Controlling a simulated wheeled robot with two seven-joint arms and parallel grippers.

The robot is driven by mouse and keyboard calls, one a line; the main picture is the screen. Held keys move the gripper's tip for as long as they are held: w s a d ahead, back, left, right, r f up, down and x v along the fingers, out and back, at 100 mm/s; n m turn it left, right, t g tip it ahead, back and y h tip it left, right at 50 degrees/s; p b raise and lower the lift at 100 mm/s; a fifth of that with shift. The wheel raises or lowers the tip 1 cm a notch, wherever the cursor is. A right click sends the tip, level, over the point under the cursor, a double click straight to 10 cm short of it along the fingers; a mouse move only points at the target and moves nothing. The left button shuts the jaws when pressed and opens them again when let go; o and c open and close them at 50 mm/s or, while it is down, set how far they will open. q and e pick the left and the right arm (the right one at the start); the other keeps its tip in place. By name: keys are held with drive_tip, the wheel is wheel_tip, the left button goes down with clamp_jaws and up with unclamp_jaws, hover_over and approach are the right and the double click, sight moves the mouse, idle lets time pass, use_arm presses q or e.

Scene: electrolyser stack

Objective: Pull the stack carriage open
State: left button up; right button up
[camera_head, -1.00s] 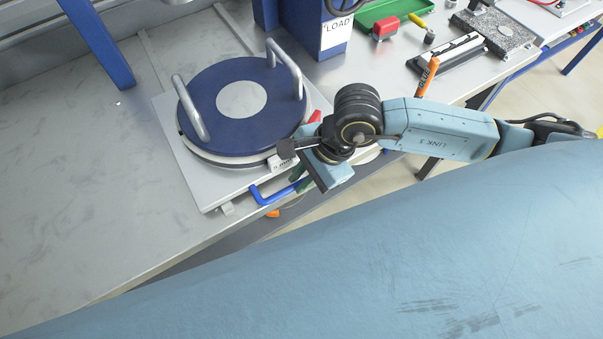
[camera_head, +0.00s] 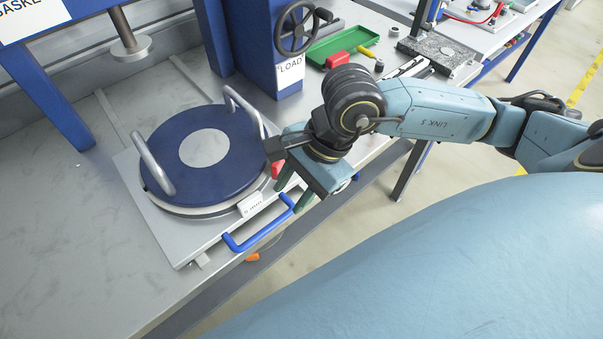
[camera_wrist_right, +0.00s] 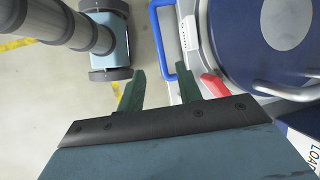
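The stack carriage is a grey plate (camera_head: 168,232) on the bench, bearing a dark blue disc (camera_head: 172,150) with two grey grips. A blue bar handle (camera_head: 258,232) sticks out from its front edge; it also shows in the right wrist view (camera_wrist_right: 160,45). My right gripper (camera_head: 291,188) is at the handle's right end, above the bench's front edge. In the wrist view its green fingers (camera_wrist_right: 160,72) are apart, and the handle's near end shows between them in the picture. I cannot tell whether they touch it. My left gripper is not in view.
A red part (camera_wrist_right: 216,87) lies close beside one finger. A blue press frame with a handwheel (camera_head: 297,28) and a "LOAD" sign (camera_head: 290,72) stands behind. A green tray (camera_head: 340,45) is at the back right. The bench is clear at left (camera_head: 60,230).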

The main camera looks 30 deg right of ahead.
drive_tip(key=v, duration=0.4)
drive_tip(key=shift+r, duration=0.1)
idle(0.3)
